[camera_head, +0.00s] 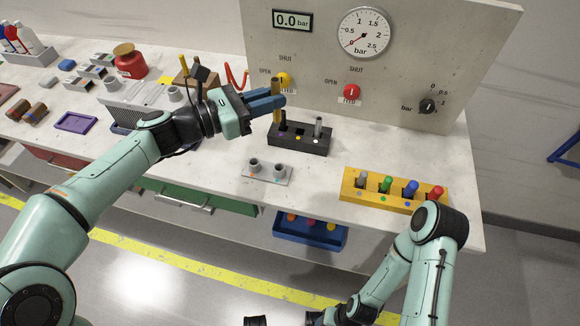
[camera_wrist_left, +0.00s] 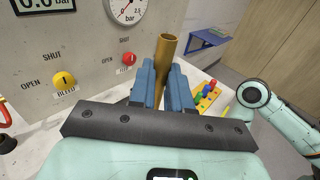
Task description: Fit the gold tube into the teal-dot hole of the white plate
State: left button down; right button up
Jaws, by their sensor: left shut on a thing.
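The gold tube (camera_head: 277,103) stands roughly upright between the fingers of my left gripper (camera_head: 266,102), which is shut on it. In the left wrist view the gold tube (camera_wrist_left: 165,58) rises above the blue fingers (camera_wrist_left: 162,84), its open end facing up. Its lower end is at the left end of the black block (camera_head: 300,139); I cannot tell whether it is in a hole or just above.
A grey tube (camera_head: 318,128) stands in the black block. A yellow rack (camera_head: 392,190) with several coloured pegs is to the right. The gauge panel (camera_head: 370,60) rises behind. A blue bin (camera_head: 310,232) sits below the table edge. Bare tabletop lies between plate and rack.

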aim_at(274, 170)
pick_arm(q)
notch_tip(274, 170, down, 20)
jog(key=b, duration=0.4)
pick_arm(e)
jog(key=f, duration=0.1)
jog(key=w+f, duration=0.1)
jog(key=f, duration=0.1)
jog(key=shift+w+f+t, duration=0.2)
jog(key=shift+f+t, duration=0.05)
jog(key=shift+t, duration=0.15)
pick_arm(q)
jog(key=shift+f+b, duration=0.15)
jog(key=shift+b, duration=0.15)
jog(key=c, duration=1.4)
grip_release()
jog(key=shift+f, duration=0.1)
jog(key=o, duration=0.3)
pick_arm(e)
jog(key=shift+f, duration=0.1)
pick_arm(q)
jog(key=shift+r, duration=0.3)
jog(key=p+v, duration=0.1)
jog(key=v, duration=1.1)
pick_arm(e)
jog(key=shift+s+r, duration=0.15)
jog(key=shift+r, duration=0.2)
